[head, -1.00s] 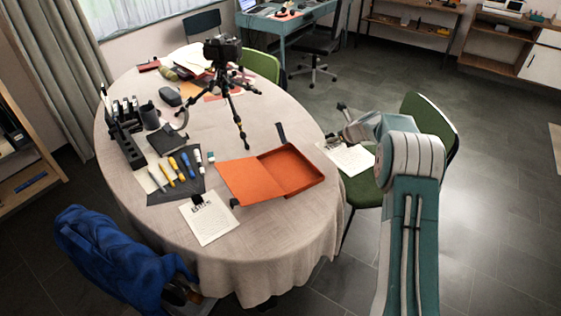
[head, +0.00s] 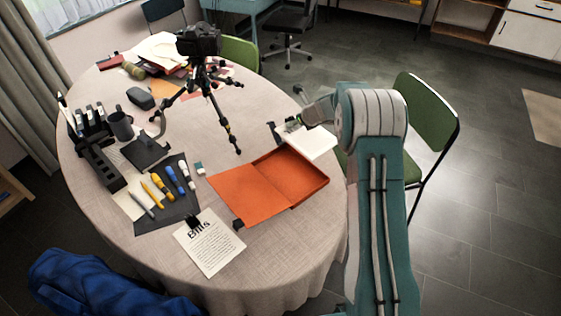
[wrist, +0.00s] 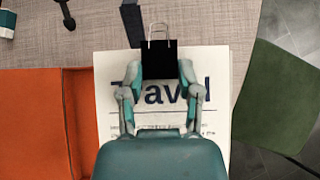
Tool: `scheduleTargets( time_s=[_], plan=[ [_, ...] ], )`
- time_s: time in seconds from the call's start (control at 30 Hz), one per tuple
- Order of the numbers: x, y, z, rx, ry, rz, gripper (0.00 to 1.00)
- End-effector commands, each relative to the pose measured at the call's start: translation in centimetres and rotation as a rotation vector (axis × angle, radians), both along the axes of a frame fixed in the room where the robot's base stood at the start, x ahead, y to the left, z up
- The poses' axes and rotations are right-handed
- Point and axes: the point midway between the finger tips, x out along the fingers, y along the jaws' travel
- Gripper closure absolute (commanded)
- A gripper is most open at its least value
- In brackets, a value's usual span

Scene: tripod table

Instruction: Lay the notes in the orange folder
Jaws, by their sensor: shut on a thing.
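The orange folder (head: 248,190) lies open on the round table, its flat cover to the left and its walled tray half to the right. My gripper (wrist: 160,74) is shut on the black clip (wrist: 158,58) at the top of a white sheaf of notes headed "Travel" (wrist: 108,100). In the head view these notes (head: 318,142) are at the far right side of the folder, near the table edge. In the wrist view they overlap the folder's right part (wrist: 78,120). A second sheet of notes, headed "Bills" (head: 210,246), lies with a black clip in front of the folder.
A tripod with a camera (head: 198,40) stands behind the folder. Several markers (head: 165,182) on a dark mat, a black organiser (head: 97,160) and a mug (head: 121,125) are at left. A green chair (head: 428,115) stands at right, close to the table.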

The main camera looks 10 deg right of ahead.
Motion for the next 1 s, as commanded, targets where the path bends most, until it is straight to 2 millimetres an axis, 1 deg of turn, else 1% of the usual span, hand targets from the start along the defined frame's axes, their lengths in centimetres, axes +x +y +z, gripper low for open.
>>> scheduleTargets(
  time_s=[0.03, 0.2, 0.5, 0.6, 0.77, 0.83, 0.9, 1.0],
  plan=[
    [-0.8, 0.9, -0.4, 0.001, 0.002, 0.002, 1.0],
    [-3.1, 3.1, -1.9, 0.003, 0.003, 0.001, 1.0],
    [-5.4, 5.2, -5.9, 0.004, 0.003, -0.001, 1.0],
    [-5.9, 5.9, -6.8, 0.002, 0.001, 0.0, 1.0],
    [-6.4, 6.4, -7.6, 0.001, 0.001, 0.0, 1.0],
    [-6.7, 6.7, -8.3, 0.001, 0.003, -0.001, 1.0],
    [-6.6, 6.6, -9.6, 0.002, 0.004, -0.001, 1.0],
    [-6.6, 6.6, -10.7, 0.001, 0.001, -0.001, 1.0]
  ],
)
